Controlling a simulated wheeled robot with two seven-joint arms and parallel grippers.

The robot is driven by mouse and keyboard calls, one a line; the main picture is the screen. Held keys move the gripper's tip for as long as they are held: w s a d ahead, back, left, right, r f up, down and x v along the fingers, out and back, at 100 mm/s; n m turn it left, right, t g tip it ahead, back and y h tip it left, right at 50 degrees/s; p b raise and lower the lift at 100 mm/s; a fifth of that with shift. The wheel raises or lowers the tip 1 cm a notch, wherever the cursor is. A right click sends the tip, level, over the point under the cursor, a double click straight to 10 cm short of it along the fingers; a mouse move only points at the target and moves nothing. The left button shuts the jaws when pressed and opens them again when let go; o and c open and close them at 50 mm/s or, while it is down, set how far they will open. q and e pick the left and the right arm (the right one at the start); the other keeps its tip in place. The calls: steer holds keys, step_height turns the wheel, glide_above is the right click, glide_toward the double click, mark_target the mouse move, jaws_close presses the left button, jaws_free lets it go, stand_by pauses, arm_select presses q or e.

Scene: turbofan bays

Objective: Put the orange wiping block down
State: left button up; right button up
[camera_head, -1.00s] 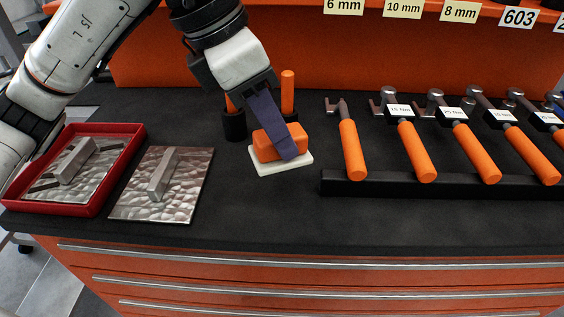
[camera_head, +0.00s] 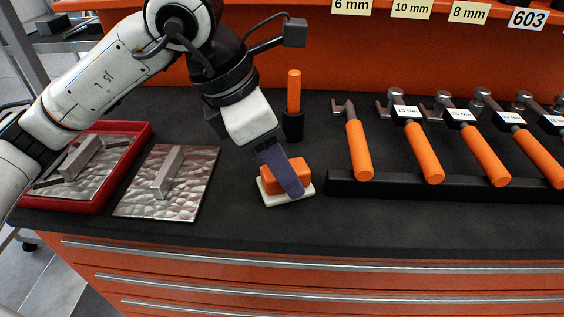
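The orange wiping block (camera_head: 272,183) has a white pad (camera_head: 287,198) under it and is low over the dark worktop (camera_head: 330,222), right of the hammered metal plate. I cannot tell whether the pad touches the worktop. My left gripper (camera_head: 286,180) comes down from the upper left. One purple finger lies across the near face of the block; the other finger is hidden behind it. It looks shut on the block. My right gripper is not in view.
A hammered metal plate (camera_head: 133,203) with a raised bar lies left of the block, beside a red tray (camera_head: 100,204). An orange-handled tool (camera_head: 294,92) stands in a black cup behind. A black rack (camera_head: 400,189) of orange-handled wrenches is at right. The worktop in front is clear.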

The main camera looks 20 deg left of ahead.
arm_select(q)
steer(key=shift+r, duration=0.4)
steer(key=p+v, duration=0.1)
steer(key=v, duration=1)
steer(key=shift+r, duration=0.25)
steer(key=shift+s+a, duration=0.1)
steer(key=shift+s, duration=0.05)
